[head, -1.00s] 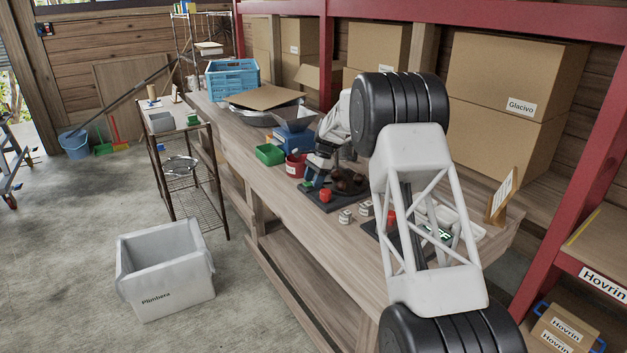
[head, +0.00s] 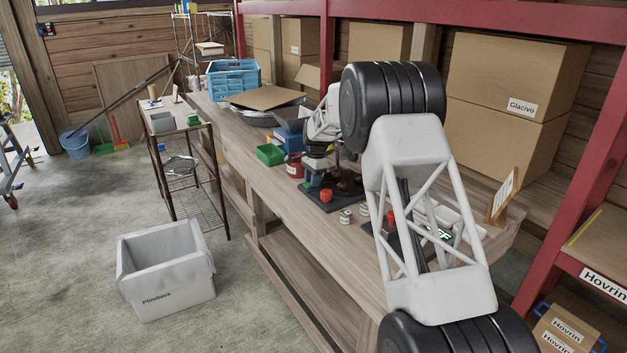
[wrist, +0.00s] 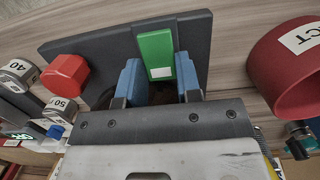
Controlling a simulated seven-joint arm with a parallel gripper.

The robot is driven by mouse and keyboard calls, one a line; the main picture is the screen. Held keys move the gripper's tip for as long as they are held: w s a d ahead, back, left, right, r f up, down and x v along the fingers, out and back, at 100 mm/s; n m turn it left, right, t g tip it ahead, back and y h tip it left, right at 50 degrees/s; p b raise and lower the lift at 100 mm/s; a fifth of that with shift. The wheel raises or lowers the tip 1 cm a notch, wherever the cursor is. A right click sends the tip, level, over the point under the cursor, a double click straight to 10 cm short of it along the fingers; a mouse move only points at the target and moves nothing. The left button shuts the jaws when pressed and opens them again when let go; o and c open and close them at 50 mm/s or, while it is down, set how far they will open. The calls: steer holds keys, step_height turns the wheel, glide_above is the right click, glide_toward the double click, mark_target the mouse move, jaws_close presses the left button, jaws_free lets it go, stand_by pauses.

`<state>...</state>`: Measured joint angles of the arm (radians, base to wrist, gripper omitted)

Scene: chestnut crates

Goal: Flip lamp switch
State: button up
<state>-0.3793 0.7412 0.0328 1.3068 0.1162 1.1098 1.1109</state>
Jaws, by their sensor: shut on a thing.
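A green switch piece (wrist: 156,52) with a small pale label sits on a dark grey plate (wrist: 90,45) in the wrist view. My gripper (wrist: 157,72) has its two blue fingers on either side of the green piece and is shut on it. Something dark brown shows between the fingers, partly hidden. A red knob (wrist: 65,74) stands on the same plate to the left. In the head view, the plate (head: 325,202) and red knob (head: 326,195) lie on the bench, with my gripper (head: 311,178) low over the plate. I cannot make out a lamp.
A red container (wrist: 292,75) stands close to the right of my gripper in the wrist view. Weights marked 40 (wrist: 18,70) and 50 (wrist: 60,106) are on the left. A green tray (head: 270,154) and a blue crate (head: 233,79) stand farther back on the bench (head: 290,225).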

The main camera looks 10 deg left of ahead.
steer(key=shift+s+t+h, duration=0.1)
steer(key=shift+t+h, duration=0.3)
steer(key=o, duration=0.9)
steer(key=shift+r, duration=0.2)
steer(key=shift+r, duration=3.75)
steer(key=shift+d+r, duration=0.1)
steer(key=shift+d, duration=0.05)
